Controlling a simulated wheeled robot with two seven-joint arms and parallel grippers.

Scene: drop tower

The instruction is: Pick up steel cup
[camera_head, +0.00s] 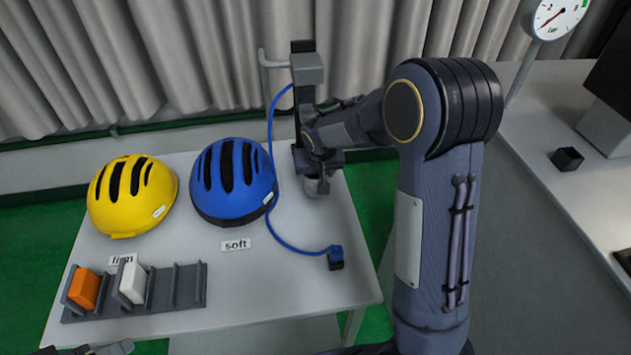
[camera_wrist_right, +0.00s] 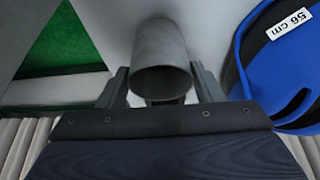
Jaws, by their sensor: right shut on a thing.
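The steel cup (camera_wrist_right: 160,52) is a grey cylinder in the right wrist view, between the two fingers of my right gripper (camera_wrist_right: 160,88). My right gripper is shut on it. In the head view my right gripper (camera_head: 318,182) is at the far right part of the white table, beside a dark upright stand, and mostly hides the cup (camera_head: 318,187). I cannot tell whether the cup touches the table. A dark piece of my left arm shows at the bottom left edge of the head view; its fingers cannot be made out.
A blue helmet (camera_head: 232,180) and a yellow helmet (camera_head: 131,195) lie left of the cup. A blue cable (camera_head: 274,225) runs from the stand (camera_head: 307,75) to a small block (camera_head: 336,257). A slotted grey rack (camera_head: 190,286) holds orange and white blocks.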

